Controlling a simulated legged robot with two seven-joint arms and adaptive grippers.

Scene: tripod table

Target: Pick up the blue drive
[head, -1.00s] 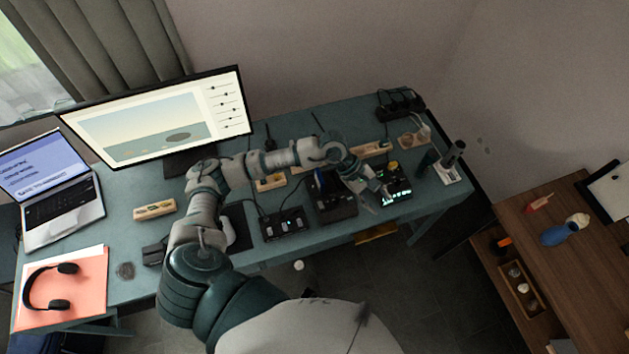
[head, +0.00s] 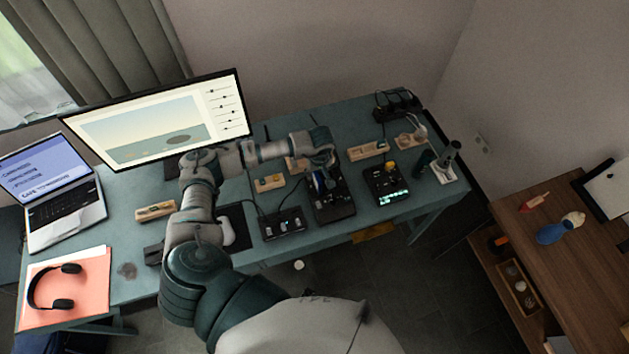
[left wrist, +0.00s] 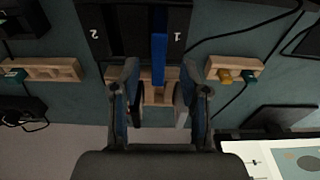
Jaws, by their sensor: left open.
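The blue drive (left wrist: 159,58) stands in a black dock (left wrist: 108,45), in the slot marked 1, in the left wrist view. In the head view a bit of the blue drive (head: 320,182) shows at the dock (head: 338,208), partly hidden by my left gripper. My left gripper (left wrist: 160,82) is open, with one finger on each side of the drive's near end; I cannot tell whether they touch it. In the head view the left gripper (head: 324,176) is over the dock. The slot marked 2 looks dark. My right gripper is not in view.
A black device with switches (head: 284,224) is left of the dock, and one with a lit green display (head: 386,186) is right of it. Wooden holders (head: 368,150) and cables lie behind. A monitor (head: 160,120), laptop (head: 65,195) and headphones (head: 55,287) fill the left.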

